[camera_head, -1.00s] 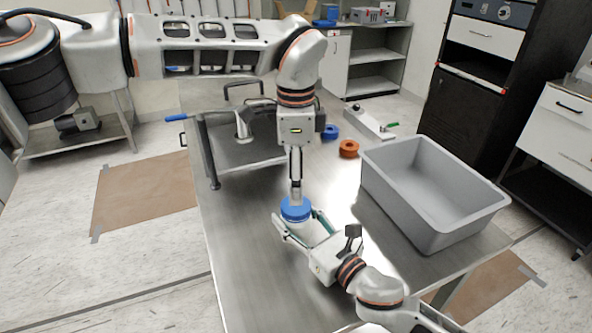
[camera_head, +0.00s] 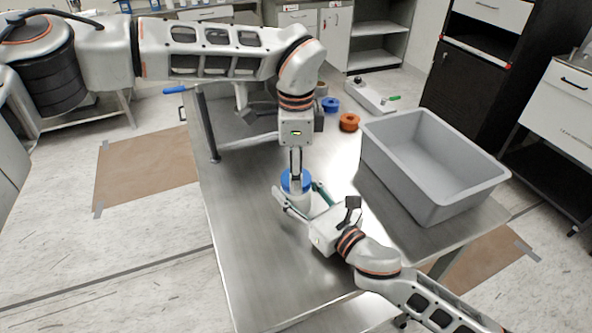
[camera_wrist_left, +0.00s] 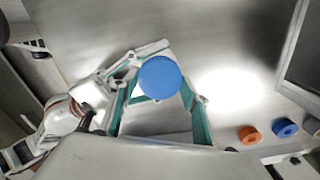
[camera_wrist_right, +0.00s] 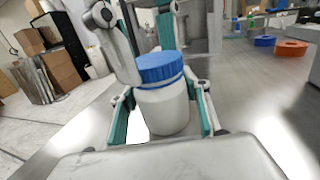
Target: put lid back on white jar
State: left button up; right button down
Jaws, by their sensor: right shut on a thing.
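The white jar (camera_wrist_right: 163,108) stands upright on the metal table in the right wrist view. My right gripper (camera_head: 300,205) reaches in from the lower right and is shut around the jar's body. The blue lid (camera_wrist_right: 160,67) is over the jar's mouth, level with it or nearly so. I cannot tell whether it is fully seated. My left gripper (camera_head: 295,182) points straight down at the lid from above. In the left wrist view its fingers come to either side of the lid (camera_wrist_left: 160,78). I cannot tell whether they press on it.
A large grey bin (camera_head: 435,170) stands on the table to the right. An orange ring (camera_head: 349,122) and a blue ring (camera_head: 330,104) lie toward the back. The table (camera_head: 245,240) is clear in front and left of the jar.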

pick_arm(q)
jog(key=m, duration=0.6)
jog(key=shift+m, duration=0.4)
jog(key=m, duration=2)
jog(key=shift+m, duration=0.3)
jog(key=m, duration=0.5)
jog(key=shift+f, duration=0.1)
jog(key=m, duration=1.1)
jog(key=o, duration=1.3)
